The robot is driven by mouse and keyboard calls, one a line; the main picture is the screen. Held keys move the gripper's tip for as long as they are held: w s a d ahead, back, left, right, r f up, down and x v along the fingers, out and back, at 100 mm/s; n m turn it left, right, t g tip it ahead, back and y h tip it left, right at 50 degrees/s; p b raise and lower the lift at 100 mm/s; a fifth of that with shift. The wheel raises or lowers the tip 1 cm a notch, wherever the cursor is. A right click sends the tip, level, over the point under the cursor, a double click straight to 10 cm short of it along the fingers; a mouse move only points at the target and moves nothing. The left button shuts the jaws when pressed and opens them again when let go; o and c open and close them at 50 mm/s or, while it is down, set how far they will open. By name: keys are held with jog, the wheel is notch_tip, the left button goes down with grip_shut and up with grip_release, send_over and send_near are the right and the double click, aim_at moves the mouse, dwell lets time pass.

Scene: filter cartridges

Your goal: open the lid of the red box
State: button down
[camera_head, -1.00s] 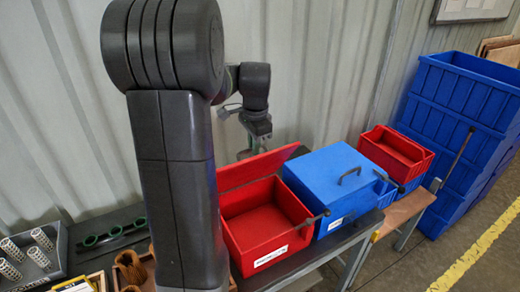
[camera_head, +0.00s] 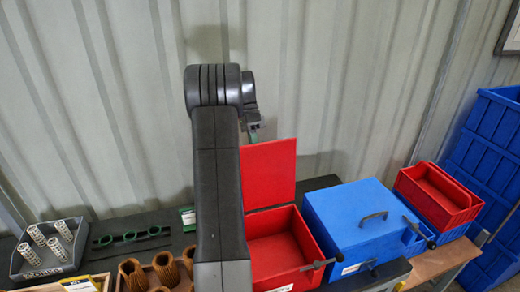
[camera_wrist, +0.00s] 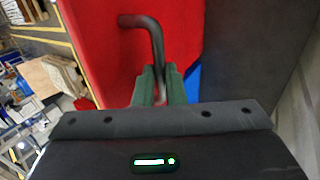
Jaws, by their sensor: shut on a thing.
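The red box (camera_head: 309,240) stands on the dark bench with its inside in view, and the part I see is empty. Its red lid (camera_head: 269,172) is raised and stands up at the back edge of the box. In the wrist view, my gripper (camera_wrist: 160,88) has its green fingers shut on the dark bent handle (camera_wrist: 150,28) of the lid. The lid's red face (camera_wrist: 95,45) fills much of that view.
A closed blue box (camera_head: 340,205) with a handle stands right of the red box. Farther right is a small red bin (camera_head: 448,208). A corrugated wall is behind the bench.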

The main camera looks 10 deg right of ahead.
jog(key=shift+w+f+g, duration=0.2)
jog(key=shift+f+g, duration=0.1)
jog(key=shift+f, duration=0.25)
jog(key=c, duration=1.5)
grip_release()
jog(key=shift+w, duration=0.1)
jog(key=shift+r, duration=0.2)
